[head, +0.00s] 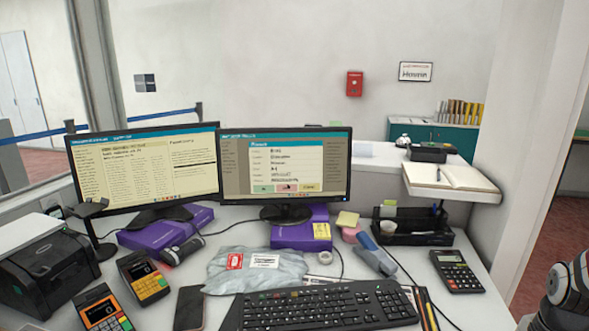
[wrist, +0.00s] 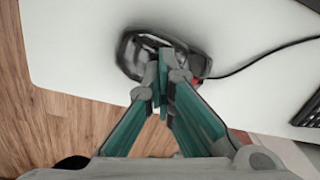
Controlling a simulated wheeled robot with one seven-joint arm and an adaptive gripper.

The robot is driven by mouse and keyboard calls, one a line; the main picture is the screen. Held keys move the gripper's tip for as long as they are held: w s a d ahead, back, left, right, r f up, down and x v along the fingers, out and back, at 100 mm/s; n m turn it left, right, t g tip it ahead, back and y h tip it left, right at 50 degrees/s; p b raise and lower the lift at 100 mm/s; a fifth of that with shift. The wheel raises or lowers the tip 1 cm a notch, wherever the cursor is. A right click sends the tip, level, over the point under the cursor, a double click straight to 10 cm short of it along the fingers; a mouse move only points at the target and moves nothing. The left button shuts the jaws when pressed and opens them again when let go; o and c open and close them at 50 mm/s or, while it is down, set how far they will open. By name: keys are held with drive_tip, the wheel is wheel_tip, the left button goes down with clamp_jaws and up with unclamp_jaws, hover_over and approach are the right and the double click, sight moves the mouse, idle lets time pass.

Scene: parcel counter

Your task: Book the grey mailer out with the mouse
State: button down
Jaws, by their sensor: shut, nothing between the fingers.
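The grey mailer (head: 258,278) lies on the counter behind the keyboard, with a red label and a white label on top. The dark mouse (wrist: 132,55) sits on the white counter in the wrist view, with its cable running right. My gripper (wrist: 163,62) is shut and empty, its tips over the mouse and hiding part of it; I cannot tell whether they touch. The right monitor (head: 284,160) shows a dialog with green, pink and yellow buttons; a dark pointer appears to be over the pink one. The mouse is not visible in the head view.
The keyboard (head: 318,306) lies in front of the mailer; its edge shows at the wrist view's right. Wooden floor lies beyond the counter edge.

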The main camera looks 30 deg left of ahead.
drive_tip(key=shift+s+a+f+g, duration=0.3)
drive_tip(key=shift+s+f, duration=0.25)
drive_tip(key=shift+s, duration=0.2)
drive_tip(key=shift+s+a+f+g, duration=0.2)
drive_tip(key=shift+s+a+f, duration=0.1)
drive_tip(key=shift+s+f, duration=0.3)
drive_tip(key=shift+s+r, duration=0.1)
drive_tip(key=c, duration=1.7)
unclamp_jaws()
drive_tip(key=shift+w+d, duration=0.25)
drive_tip(key=shift+r, duration=0.1)
drive_tip(key=shift+r+p, duration=0.25)
drive_tip(key=shift+p, duration=0.05)
wheel_tip(320, 180, up, 11)
drive_tip(key=shift+r, duration=0.2)
drive_tip(key=shift+r, duration=0.1)
